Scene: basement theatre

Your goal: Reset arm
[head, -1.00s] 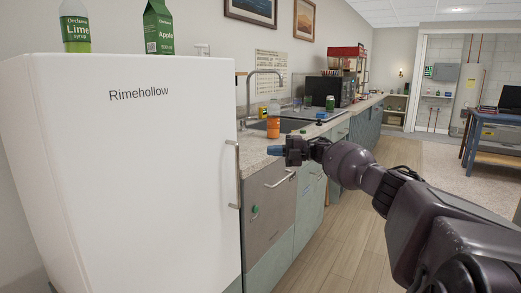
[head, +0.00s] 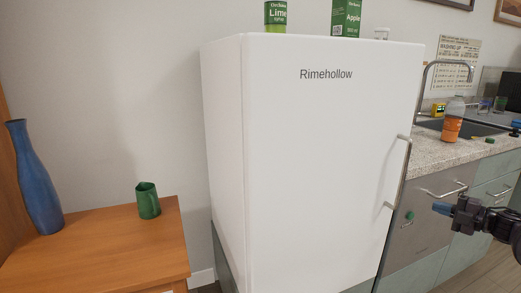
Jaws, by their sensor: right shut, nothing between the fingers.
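My right gripper (head: 446,209) shows at the lower right in the head view, in front of the grey cabinet front beside the fridge. It is shut and holds nothing. Its arm comes in from the right edge, and most of that arm is out of the picture. The white fridge (head: 320,150), marked Rimehollow, stands in the middle with its door shut. The gripper is to the right of the fridge handle (head: 397,172) and apart from it. My left gripper is not in view.
A wooden table (head: 100,245) at the left bears a blue vase (head: 36,180) and a green pitcher (head: 148,200). A lime syrup bottle (head: 275,17) and an apple carton (head: 345,18) stand on the fridge. An orange bottle (head: 453,120) stands on the counter (head: 425,150) by the sink.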

